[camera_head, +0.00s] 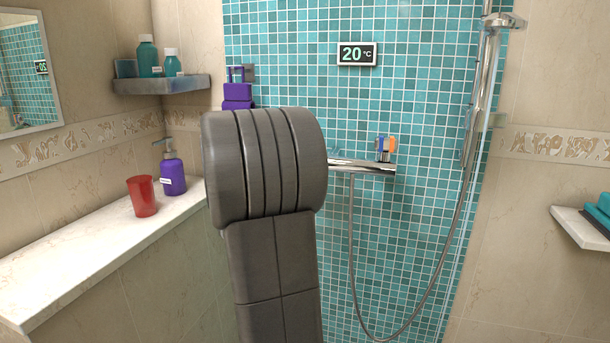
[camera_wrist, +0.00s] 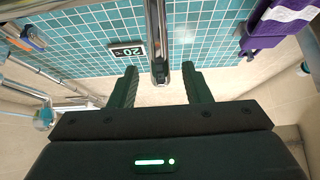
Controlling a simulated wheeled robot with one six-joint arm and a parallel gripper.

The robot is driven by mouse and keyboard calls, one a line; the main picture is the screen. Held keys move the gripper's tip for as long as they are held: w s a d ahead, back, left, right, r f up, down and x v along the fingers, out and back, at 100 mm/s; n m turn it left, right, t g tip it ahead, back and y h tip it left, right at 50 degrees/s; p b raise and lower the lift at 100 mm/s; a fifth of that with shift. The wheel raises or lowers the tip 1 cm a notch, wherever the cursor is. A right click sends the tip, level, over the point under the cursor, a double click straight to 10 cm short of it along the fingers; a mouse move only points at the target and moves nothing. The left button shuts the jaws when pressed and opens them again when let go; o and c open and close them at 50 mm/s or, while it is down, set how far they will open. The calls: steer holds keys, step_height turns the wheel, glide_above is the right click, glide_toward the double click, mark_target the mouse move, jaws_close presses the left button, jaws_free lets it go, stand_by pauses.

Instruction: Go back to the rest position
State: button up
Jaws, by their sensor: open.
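My gripper (camera_wrist: 160,70) shows in the wrist view with its two dark fingers apart. No object is held between them. A chrome tube (camera_wrist: 158,35) shows beyond the gap between the fingers; I cannot tell how far off it is. In the head view my grey arm stands upright in the middle and hides my gripper. A purple bottle with a white label (camera_wrist: 268,25) is at the upper right of the wrist view, clear of the fingers.
A red cup (camera_head: 142,196) and another purple pump bottle (camera_head: 172,168) stand on the white ledge (camera_head: 75,260) at left. A corner shelf (camera_head: 160,85) holds teal bottles. The shower mixer (camera_head: 362,166), its hose (camera_head: 352,260) and the right shelf (camera_head: 580,228) are to the right.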

steer(key=x, duration=0.5)
steer(key=shift+w+d+r+p, duration=0.15)
steer(key=shift+w+r+p, duration=0.1)
steer(key=shift+w+p, duration=0.05)
steer(key=shift+f, duration=0.15)
steer(key=b+v, duration=0.2)
steer(key=v, duration=1.2)
steer(key=p+x, duration=0.2)
steer(key=x, duration=1.1)
steer(key=shift+w+d+r, duration=0.1)
steer(key=shift+w+r, duration=0.1)
steer(key=shift+r, duration=0.15)
steer(key=shift+w+r+p, duration=0.2)
steer(key=shift+r+p, duration=0.1)
steer(key=shift+p, duration=0.2)
steer(key=shift+r+g+p, duration=0.2)
steer(key=shift+g+p, duration=0.1)
steer(key=shift+p, duration=0.55)
steer(key=p, duration=0.2)
steer(key=w+g+p, duration=0.1)
steer(key=p, duration=0.1)
steer(key=shift+d+r+y, duration=0.15)
steer(key=shift+y, duration=0.15)
